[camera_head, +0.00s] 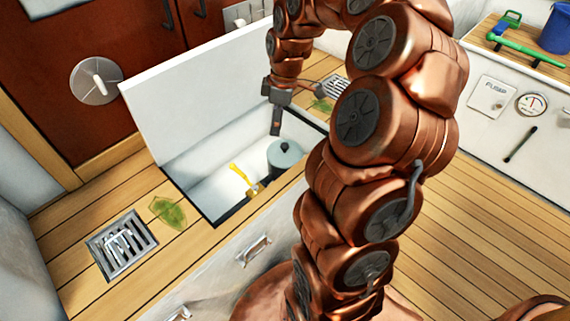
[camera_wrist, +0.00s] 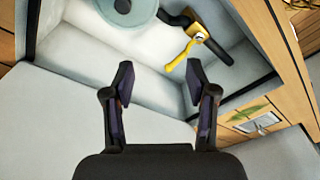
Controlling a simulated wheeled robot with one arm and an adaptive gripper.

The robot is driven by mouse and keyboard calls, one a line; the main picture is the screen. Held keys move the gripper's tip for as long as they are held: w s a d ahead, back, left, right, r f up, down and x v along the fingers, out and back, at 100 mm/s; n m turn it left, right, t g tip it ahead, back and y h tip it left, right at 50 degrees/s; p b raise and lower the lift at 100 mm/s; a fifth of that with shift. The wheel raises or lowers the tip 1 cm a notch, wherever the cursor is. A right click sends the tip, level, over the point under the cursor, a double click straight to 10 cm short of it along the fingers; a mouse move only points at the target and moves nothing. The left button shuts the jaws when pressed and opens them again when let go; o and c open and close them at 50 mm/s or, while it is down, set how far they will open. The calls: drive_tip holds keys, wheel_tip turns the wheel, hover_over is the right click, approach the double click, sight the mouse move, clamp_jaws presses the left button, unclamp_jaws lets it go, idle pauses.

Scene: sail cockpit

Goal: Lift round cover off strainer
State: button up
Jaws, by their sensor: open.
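A round grey-blue cover with a dark knob (camera_head: 284,147) sits on top of the cylindrical strainer (camera_head: 287,166) inside an open locker in the deck. My gripper (camera_head: 276,128) hangs over the locker, above and slightly left of the cover, apart from it. In the wrist view, my gripper (camera_wrist: 160,92) is open with nothing between its fingers. The cover (camera_wrist: 135,10) shows there at the top edge, partly cut off, beyond the fingertips. The strainer's lower part is hidden by the locker's front edge.
A valve with a yellow handle (camera_head: 238,173) on a black hose stands left of the strainer. The raised white locker lid (camera_head: 200,80) is behind. A drain grate (camera_head: 122,243) and leaf (camera_head: 168,212) lie on the wooden deck at left.

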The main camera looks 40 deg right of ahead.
drive_tip(key=b, duration=0.3)
hover_over(285, 145)
drive_tip(key=s+d, duration=0.1)
drive_tip(key=s, duration=0.1)
drive_tip(key=shift+n, duration=0.4)
drive_tip(key=f, duration=0.8)
drive_tip(key=shift+w+d+f, duration=0.1)
drive_tip(key=shift+w+d, duration=0.05)
drive_tip(key=shift+w, duration=0.05)
wheel_tip(285, 145, down, 2)
drive_tip(key=shift+w+f+b, duration=0.1)
drive_tip(key=shift+w+b, duration=0.05)
drive_tip(key=shift+b, duration=0.35)
drive_tip(key=shift+w+a+f+b, duration=0.25)
drive_tip(key=shift+f+b, duration=0.15)
drive_tip(key=shift+f, duration=0.45)
drive_tip(key=shift+w+a+f+b, duration=0.2)
drive_tip(key=shift+f+b, duration=0.15)
drive_tip(key=shift+f, duration=0.5)
drive_tip(key=shift+w+a+f+b, duration=0.25)
drive_tip(key=shift+f+b, duration=0.15)
drive_tip(key=shift+f, duration=0.45)
clamp_jaws()
